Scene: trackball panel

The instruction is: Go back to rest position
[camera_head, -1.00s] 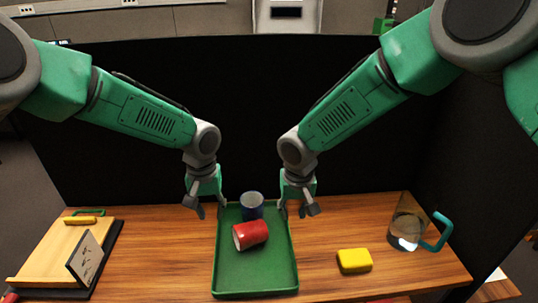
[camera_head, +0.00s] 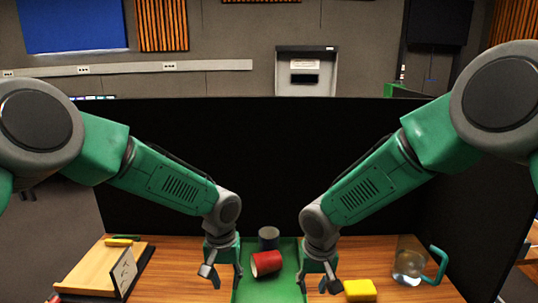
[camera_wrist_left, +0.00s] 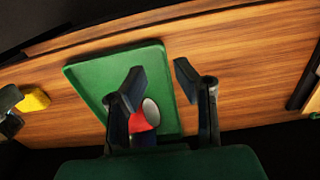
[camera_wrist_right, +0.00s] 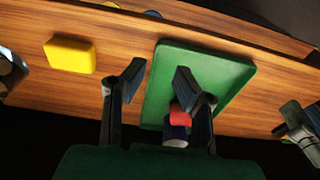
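The task names no object, only a rest position. My left gripper (camera_head: 222,277) hangs at the left side of the green tray (camera_head: 287,283). Its fingers are apart and empty, which also shows in the left wrist view (camera_wrist_left: 158,75). My right gripper (camera_head: 319,280) hangs at the tray's right side. Its fingers are apart and empty too, as the right wrist view shows (camera_wrist_right: 158,74). A red can (camera_head: 267,263) lies on its side in the tray. A dark blue can (camera_head: 268,240) stands behind it. Neither gripper holds a can.
A yellow block (camera_head: 360,290) lies right of the tray. A wooden board (camera_head: 95,270) and a small upright panel (camera_head: 124,272) are at the left. A black partition (camera_head: 270,160) rises behind the table.

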